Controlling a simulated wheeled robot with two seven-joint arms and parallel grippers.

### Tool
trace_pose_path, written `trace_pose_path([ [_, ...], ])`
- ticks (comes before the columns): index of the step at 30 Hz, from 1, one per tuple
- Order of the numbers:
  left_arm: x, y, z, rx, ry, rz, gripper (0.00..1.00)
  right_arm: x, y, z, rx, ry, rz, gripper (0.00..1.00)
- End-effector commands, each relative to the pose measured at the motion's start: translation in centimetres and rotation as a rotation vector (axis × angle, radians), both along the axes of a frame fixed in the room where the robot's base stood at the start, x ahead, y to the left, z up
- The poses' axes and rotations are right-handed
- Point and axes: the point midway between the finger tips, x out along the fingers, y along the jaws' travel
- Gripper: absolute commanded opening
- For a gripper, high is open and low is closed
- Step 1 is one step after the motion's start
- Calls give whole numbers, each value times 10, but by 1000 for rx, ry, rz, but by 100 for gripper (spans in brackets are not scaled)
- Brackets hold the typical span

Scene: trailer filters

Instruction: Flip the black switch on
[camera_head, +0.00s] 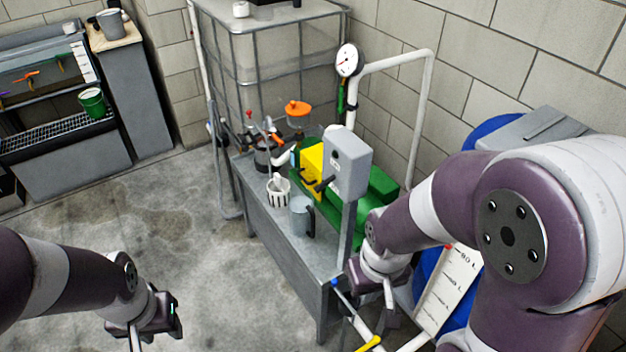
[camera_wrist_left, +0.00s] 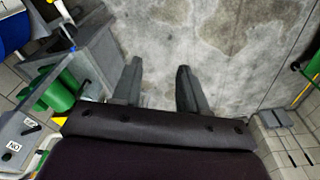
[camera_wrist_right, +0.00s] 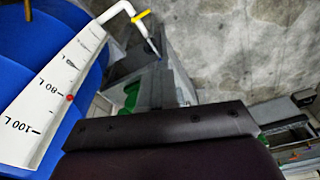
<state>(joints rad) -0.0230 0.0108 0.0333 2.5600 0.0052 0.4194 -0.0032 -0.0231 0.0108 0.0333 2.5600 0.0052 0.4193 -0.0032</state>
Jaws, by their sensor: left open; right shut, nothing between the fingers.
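A grey switch box (camera_head: 346,163) stands on a post at the edge of the metal bench, in the middle of the head view. A black switch lever (camera_head: 323,185) sticks out from its left side. Whether it is on or off is too small to tell. My left gripper (camera_head: 135,338) is low at the left, over the floor, well apart from the box. Its open, empty fingers show in the left wrist view (camera_wrist_left: 157,82). My right gripper (camera_head: 388,296) is right of and below the box, apart from it. Its fingers are shut and empty in the right wrist view (camera_wrist_right: 164,88).
A blue barrel with a litre scale (camera_head: 454,284) and a white pipe with a yellow handle (camera_head: 370,343) are near my right arm. The left floor is clear.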

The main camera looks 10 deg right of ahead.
Motion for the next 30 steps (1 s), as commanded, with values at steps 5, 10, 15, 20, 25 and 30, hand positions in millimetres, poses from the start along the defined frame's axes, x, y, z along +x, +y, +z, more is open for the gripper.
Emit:
trace_pose_path([
  [5,0,0,0,0,0,0,43,0,0,0,0,0,0,0],
  [10,0,0,-23,0,0,0,73,27,-9,-26,-18,-82,15,0],
  [15,-1,0,-122,0,0,0,73,166,-50,-122,-95,-561,143,0],
  [20,-2,0,-214,0,2,0,73,270,-74,-181,-75,-1215,366,0],
  [25,-1,0,-262,0,0,0,73,261,-75,-183,47,-1738,508,0],
  [30,-1,0,-276,0,0,0,73,228,-79,-174,144,-2010,555,0],
])
